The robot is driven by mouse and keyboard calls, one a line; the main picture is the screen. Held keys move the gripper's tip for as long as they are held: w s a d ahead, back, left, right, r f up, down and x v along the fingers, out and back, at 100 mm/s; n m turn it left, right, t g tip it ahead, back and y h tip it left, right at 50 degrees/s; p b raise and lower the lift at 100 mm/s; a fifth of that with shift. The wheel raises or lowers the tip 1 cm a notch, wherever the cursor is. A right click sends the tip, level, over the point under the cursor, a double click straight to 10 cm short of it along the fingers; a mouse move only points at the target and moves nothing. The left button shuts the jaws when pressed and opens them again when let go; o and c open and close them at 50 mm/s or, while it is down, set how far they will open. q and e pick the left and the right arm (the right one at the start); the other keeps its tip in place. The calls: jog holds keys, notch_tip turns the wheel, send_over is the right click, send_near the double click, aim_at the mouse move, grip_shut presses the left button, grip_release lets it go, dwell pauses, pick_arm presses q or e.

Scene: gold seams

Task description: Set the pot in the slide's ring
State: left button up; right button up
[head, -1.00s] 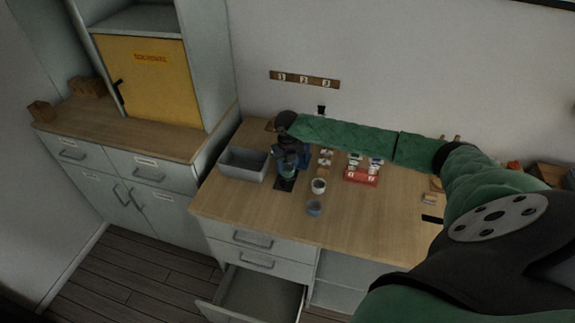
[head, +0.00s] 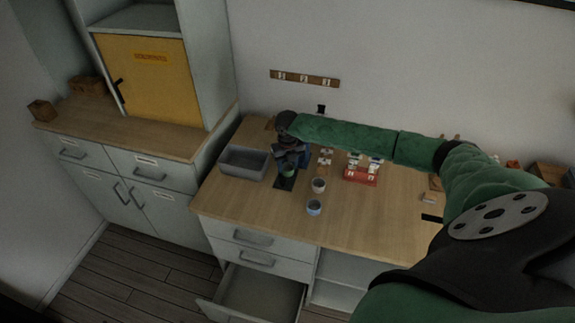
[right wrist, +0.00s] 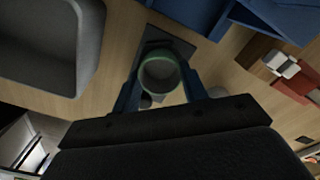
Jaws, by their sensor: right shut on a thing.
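My right gripper (right wrist: 161,92) is shut on a green pot (right wrist: 159,74), with one blue finger on each side of it. In the head view the pot (head: 288,173) shows just below the gripper, over or on a small dark plate (head: 284,184) on the worktop. The dark plate also shows behind the pot in the right wrist view (right wrist: 187,50). I cannot tell whether the pot touches the plate. A ring is not clearly seen; the pot and gripper cover part of the plate. My left gripper is not in view.
A grey bin (head: 226,172) stands just left of the gripper. Two small cups (head: 319,186) (head: 314,208) stand to its right, and a red rack (head: 361,177) is farther right. A drawer (head: 258,297) below is open. The worktop's front right is mostly clear.

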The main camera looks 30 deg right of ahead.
jog(key=shift+f, duration=0.25)
dwell(0.3)
jog(key=o, duration=1)
jog(key=shift+r, duration=0.2)
jog(key=shift+r+p, duration=1.9)
jog(key=shift+r, duration=0.45)
